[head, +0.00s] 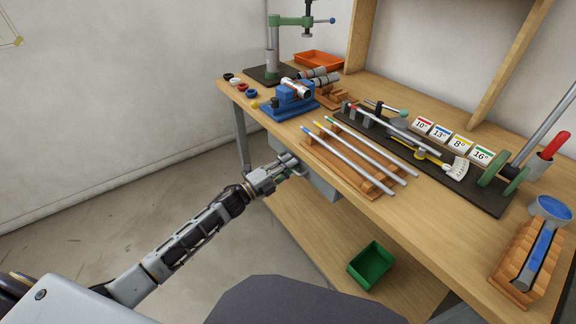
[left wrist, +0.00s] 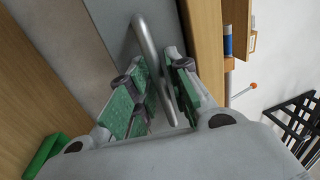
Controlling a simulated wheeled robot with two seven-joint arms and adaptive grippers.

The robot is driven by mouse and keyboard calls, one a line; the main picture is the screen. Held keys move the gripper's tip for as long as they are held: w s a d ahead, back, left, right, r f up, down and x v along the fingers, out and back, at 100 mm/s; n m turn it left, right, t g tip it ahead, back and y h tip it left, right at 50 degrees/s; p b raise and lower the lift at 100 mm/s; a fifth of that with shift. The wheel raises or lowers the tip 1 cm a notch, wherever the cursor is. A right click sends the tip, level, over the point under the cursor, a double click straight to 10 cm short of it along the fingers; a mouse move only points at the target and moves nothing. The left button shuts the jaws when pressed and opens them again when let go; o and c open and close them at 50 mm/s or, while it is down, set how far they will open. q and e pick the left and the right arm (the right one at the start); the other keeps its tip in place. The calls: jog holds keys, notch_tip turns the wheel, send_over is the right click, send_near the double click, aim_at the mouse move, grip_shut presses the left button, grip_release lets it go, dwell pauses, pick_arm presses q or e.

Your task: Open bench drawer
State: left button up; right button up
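The bench drawer (head: 318,184) is a grey box under the front edge of the wooden bench top, partly hidden behind my left gripper. A bent silver bar handle (left wrist: 147,38) stands out from that front. My left gripper (head: 290,168) is at the handle. In the left wrist view its green-padded fingers (left wrist: 162,78) lie on both sides of the bar, with gaps visible, so it looks open around the handle. Whether a pad touches the bar is unclear. My right gripper is out of view.
The bench top (head: 390,212) carries a wooden rack (head: 337,164) with several rods near the front edge, a blue vise (head: 290,105) and a dark jig board (head: 480,193). A green bin (head: 371,265) sits on the lower shelf (head: 300,222). The floor left of the bench is clear.

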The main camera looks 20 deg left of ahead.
pick_arm(q)
grip_shut()
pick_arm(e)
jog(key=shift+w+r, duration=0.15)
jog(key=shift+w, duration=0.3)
pick_arm(q)
jog(key=shift+s+a, duration=0.1)
jog(key=shift+s, duration=0.05)
jog(key=r+p+v, duration=0.2)
jog(key=v, duration=0.7)
jog(key=r+p+v, duration=0.1)
jog(key=p+v, duration=0.2)
jog(key=v, duration=0.7)
jog(key=shift+s+a+r, duration=0.3)
jog(key=shift+s, duration=0.1)
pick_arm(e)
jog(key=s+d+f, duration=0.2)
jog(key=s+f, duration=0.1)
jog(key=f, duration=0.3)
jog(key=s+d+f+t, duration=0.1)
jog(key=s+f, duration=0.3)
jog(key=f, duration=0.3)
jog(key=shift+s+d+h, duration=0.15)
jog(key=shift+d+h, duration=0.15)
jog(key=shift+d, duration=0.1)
